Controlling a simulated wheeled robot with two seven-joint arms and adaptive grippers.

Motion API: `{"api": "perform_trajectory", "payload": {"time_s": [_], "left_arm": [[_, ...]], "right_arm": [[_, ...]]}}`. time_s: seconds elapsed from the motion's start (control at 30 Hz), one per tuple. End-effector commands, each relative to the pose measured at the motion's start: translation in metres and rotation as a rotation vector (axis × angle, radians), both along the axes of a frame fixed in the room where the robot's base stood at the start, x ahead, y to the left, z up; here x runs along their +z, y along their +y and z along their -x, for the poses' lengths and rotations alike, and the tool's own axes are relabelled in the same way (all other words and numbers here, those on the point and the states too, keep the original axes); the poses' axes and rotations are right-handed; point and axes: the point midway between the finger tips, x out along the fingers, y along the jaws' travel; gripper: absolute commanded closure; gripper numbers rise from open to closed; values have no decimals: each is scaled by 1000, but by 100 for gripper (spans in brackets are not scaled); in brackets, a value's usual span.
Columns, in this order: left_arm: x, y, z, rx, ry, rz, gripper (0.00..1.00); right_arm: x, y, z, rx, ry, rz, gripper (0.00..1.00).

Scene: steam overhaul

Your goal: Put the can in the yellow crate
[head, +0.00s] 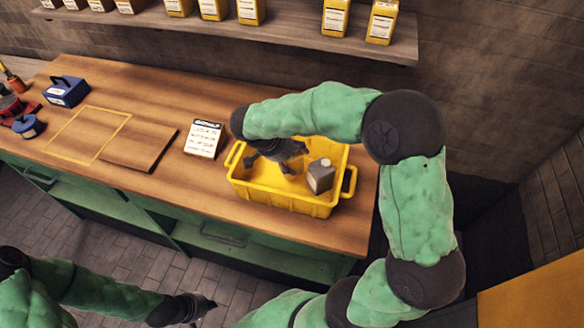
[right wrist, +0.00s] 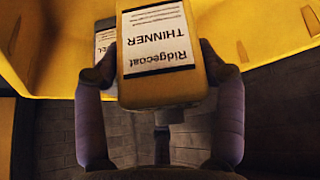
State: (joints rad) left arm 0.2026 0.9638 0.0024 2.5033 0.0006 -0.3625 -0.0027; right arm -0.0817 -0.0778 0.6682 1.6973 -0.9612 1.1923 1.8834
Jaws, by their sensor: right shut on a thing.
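The can, labelled "Ridgecoat THINNER" (right wrist: 158,45), fills the upper middle of the right wrist view. My right gripper (right wrist: 158,72) is shut on it, one finger on each side. In the head view this gripper (head: 286,164) is over the inside of the yellow crate (head: 285,200), at the right end of the bench. There the held can is mostly hidden or blends with the yellow crate. A grey can (head: 320,176) is in the crate at its right side. My left gripper (head: 197,307) is low in front of the bench, apart from the objects; its jaws are unclear.
A printed card (head: 205,139) lies left of the crate on the wooden bench (head: 165,195). A brown board (head: 138,147), a yellow outline and a blue box (head: 67,91) are further left. A wall shelf (head: 280,27) holds several yellow cans.

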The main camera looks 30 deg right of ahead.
Motion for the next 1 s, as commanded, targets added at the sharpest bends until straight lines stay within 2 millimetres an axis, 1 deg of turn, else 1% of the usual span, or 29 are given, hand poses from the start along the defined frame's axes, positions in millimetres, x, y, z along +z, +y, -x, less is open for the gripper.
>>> {"api": "perform_trajectory", "payload": {"time_s": [0.2, 0.3, 0.57, 0.7, 0.73, 0.8, 1.0], "left_arm": [[-10, 0, 0, 0, 0, 0, 100], [-13, 0, 0, 0, 0, 0, 100], [-12, 0, 0, 0, 0, 0, 100], [-15, 0, 0, 0, 0, 0, 100], [-14, 0, 0, 0, 0, 0, 100], [-14, 0, 0, 0, 0, 0, 100], [-14, 0, 0, 0, 0, 0, 100]], "right_arm": [[-34, 0, 1, 0, 5, 0, 86], [-45, 0, 1, 0, 3, 2, 86], [-46, 0, 0, 1, 0, 1, 86], [-49, 0, 0, 1, 0, 1, 86], [-49, 0, 0, 1, 2, 0, 22], [-48, 0, 0, 1, 2, 0, 6], [-48, 0, 0, 1, 3, 1, 6]]}}
